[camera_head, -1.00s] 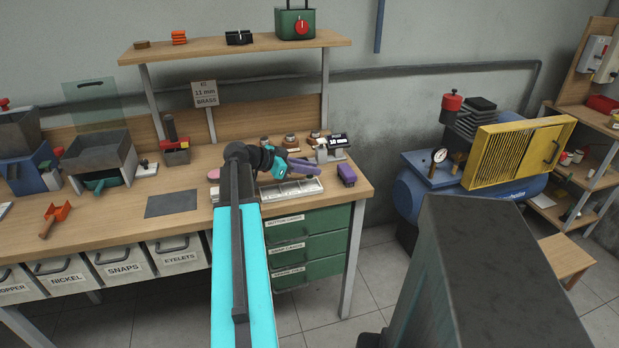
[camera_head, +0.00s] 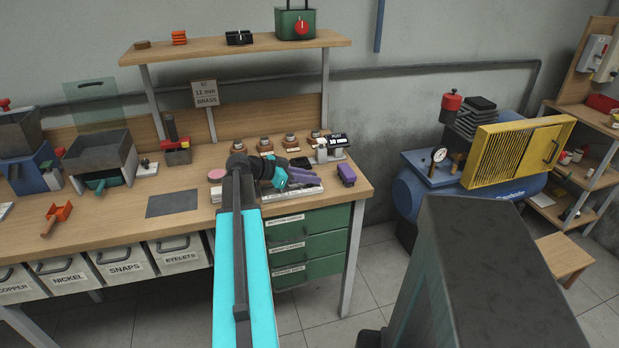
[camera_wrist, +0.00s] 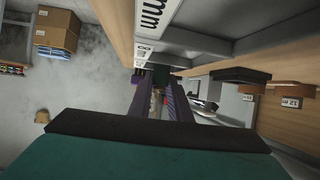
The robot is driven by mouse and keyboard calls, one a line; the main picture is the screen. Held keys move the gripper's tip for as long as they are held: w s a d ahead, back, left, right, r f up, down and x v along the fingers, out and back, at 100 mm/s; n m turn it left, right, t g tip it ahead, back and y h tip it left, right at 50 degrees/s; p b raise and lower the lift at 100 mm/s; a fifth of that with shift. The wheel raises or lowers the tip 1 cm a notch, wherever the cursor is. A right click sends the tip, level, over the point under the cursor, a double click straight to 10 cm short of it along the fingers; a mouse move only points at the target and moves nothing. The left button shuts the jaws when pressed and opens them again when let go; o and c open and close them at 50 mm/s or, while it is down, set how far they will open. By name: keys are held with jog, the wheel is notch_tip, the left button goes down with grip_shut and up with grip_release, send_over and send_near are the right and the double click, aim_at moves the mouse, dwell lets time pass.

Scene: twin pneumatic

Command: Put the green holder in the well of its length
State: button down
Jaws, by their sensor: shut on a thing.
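My gripper (camera_head: 303,176) is at the front right of the bench, over the pale divided tray (camera_head: 268,196), with its purple fingers pointing right. In the wrist view the fingers (camera_wrist: 160,80) are close together, with a small dark green piece (camera_wrist: 176,73) at their tips that I take for the green holder. Its shape and lower end are mostly hidden. The tray's wall (camera_wrist: 185,42) shows close by in the wrist view, with labels partly reading "mm" and "8". I cannot tell whether the piece touches the tray.
A purple block (camera_head: 346,175) stands right of my gripper. A small display unit (camera_head: 331,148) and several brown round stands (camera_head: 265,146) are behind. A sign (camera_head: 205,94) reads "11 mm BRASS". A dark mat (camera_head: 172,204) lies left, with bare bench around it.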

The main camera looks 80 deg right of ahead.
jog(key=shift+f+b, duration=0.25)
jog(key=shift+b, duration=0.1)
jog(key=c, duration=1.6)
grip_release()
jog(key=shift+c, duration=0.2)
jog(key=shift+r, duration=0.15)
jog(key=shift+r+p, duration=0.1)
jog(key=shift+p, duration=0.35)
jog(key=shift+w+a, duration=0.15)
jog(key=shift+w, duration=0.15)
jog(key=b+v, duration=0.2)
jog(key=v, duration=0.9)
jog(key=shift+w+a+r, duration=0.1)
jog(key=shift+r, duration=0.1)
